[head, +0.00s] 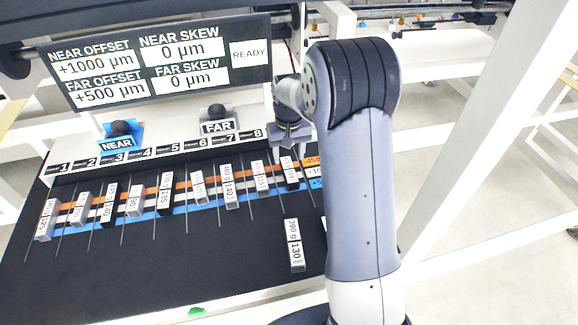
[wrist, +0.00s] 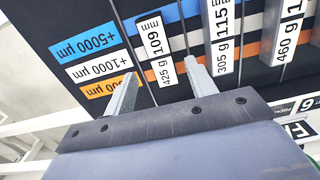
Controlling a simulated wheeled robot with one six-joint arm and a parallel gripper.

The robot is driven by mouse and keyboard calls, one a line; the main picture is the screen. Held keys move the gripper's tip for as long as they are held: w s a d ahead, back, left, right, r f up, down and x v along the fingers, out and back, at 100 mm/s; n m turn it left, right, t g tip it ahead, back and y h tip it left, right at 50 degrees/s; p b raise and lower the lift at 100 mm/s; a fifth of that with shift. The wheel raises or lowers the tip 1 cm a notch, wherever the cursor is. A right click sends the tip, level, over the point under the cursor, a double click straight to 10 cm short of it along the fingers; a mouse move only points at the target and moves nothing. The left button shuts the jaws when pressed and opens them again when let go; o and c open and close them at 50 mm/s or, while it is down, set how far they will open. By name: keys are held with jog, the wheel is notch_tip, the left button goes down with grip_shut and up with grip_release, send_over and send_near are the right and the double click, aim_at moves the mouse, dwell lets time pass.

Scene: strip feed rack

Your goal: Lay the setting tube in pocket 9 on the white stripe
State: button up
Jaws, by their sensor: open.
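A white-faced tube marked 425 g 109 (wrist: 160,50) lies in the last pocket on the right, beside the coloured stripe labels. In the head view it is partly visible (head: 291,172) beneath my gripper (head: 291,136). In the wrist view my gripper (wrist: 160,75) is open, with one finger on each side of the tube's lower end and gaps showing. The tube lies lengthwise across the stripes.
Neighbouring tubes, such as 305 g 115 (wrist: 222,35), lie in pockets separated by thin dividers. A loose 390 g 130 tube (head: 295,245) lies on the dark board in front. NEAR (head: 118,143) and FAR (head: 217,125) knobs stand behind. The display (head: 160,62) reads READY.

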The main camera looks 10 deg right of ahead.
aim_at(289, 169)
jog(key=shift+r, duration=2.7)
